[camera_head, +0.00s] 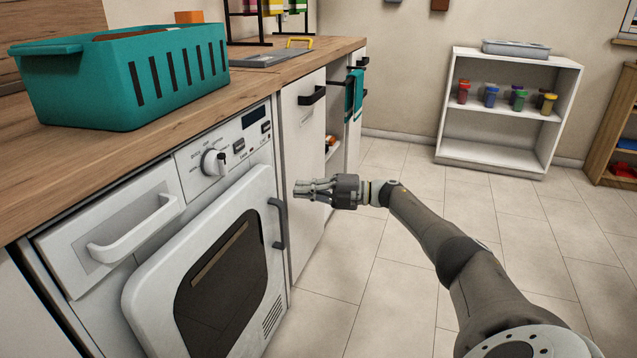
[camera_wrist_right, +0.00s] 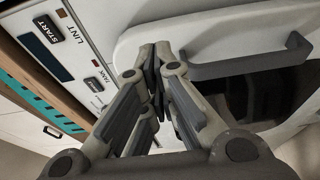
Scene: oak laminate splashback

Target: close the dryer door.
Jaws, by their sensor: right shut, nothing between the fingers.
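The white dryer door (camera_head: 150,290), with a dark window and a dark bar handle (camera_head: 280,224) on its right side, is at the lower left in the head view. It sits near the dryer front; I cannot tell how large any gap is. My right gripper (camera_head: 298,190) is shut and empty, its fingertips just right of the handle's upper end. In the right wrist view, my shut fingers (camera_wrist_right: 158,60) point at the door's edge (camera_wrist_right: 205,22), beside the handle (camera_wrist_right: 250,62). I cannot tell whether they touch. My left gripper is out of view.
The dryer's control panel (camera_head: 222,145) has a knob and buttons. A teal basket (camera_head: 120,85) stands on the wooden counter (camera_head: 60,175). A white cabinet front (camera_head: 300,150) adjoins the dryer. A white shelf (camera_head: 490,150) with jars stands at the back. The tiled floor between is clear.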

